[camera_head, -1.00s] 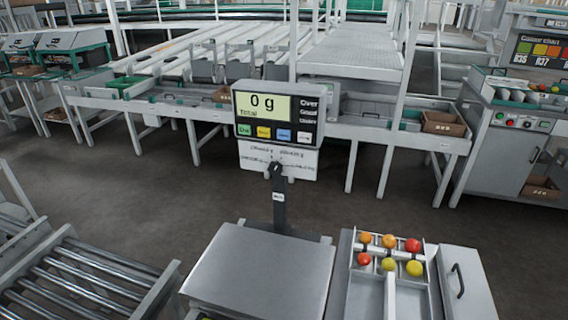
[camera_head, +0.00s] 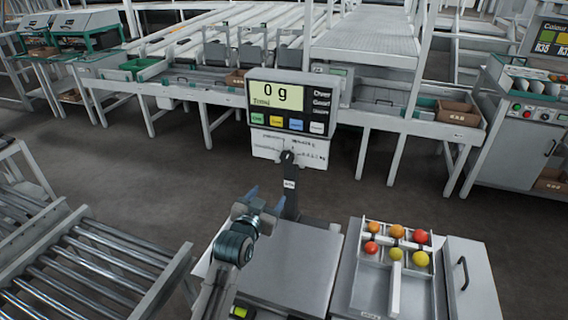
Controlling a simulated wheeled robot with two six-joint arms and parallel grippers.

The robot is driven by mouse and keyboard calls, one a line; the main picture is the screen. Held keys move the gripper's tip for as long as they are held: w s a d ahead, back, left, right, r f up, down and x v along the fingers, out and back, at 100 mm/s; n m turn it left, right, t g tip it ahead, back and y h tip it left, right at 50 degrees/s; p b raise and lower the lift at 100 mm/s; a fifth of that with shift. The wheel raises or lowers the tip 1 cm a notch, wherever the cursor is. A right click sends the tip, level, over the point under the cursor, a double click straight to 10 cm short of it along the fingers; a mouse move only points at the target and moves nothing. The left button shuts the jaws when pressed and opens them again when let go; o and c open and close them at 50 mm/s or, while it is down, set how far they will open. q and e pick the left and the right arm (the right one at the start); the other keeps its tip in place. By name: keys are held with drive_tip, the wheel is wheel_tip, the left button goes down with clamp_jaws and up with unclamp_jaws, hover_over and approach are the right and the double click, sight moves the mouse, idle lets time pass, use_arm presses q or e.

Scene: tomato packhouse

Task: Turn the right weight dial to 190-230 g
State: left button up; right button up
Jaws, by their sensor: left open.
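A weighing scale's display (camera_head: 277,104) reads 0 g. Below it is a white dial panel (camera_head: 262,147) with a small black knob (camera_head: 287,157) and markings around it that are too small to read surely. I see only this one dial. The scale's flat metal plate (camera_head: 297,262) lies below the post (camera_head: 291,190). My left gripper (camera_head: 264,197) is open and empty, left of the post and below the knob, apart from the knob. My right gripper is not in view.
To the right of the plate stands a tray (camera_head: 366,297) with several red, orange and yellow tomatoes (camera_head: 397,231). A roller conveyor (camera_head: 90,272) is at the left. Grey floor (camera_head: 150,190) is free behind it, and sorting benches (camera_head: 180,93) stand further back.

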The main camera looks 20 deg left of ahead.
sight(285, 160)
use_arm(q)
drive_tip(key=shift+t, duration=0.6)
drive_tip(key=w+r, duration=0.1)
drive_tip(key=w, duration=0.3)
drive_tip(key=w+r+p, duration=0.1)
drive_tip(key=w, duration=0.3)
drive_tip(key=w+r+p, duration=0.1)
drive_tip(key=w, duration=0.4)
drive_tip(key=shift+w+d, duration=0.1)
drive_tip(key=shift+d, duration=0.25)
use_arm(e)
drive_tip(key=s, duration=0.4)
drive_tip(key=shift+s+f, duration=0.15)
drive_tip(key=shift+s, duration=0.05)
use_arm(q)
drive_tip(key=c, duration=1)
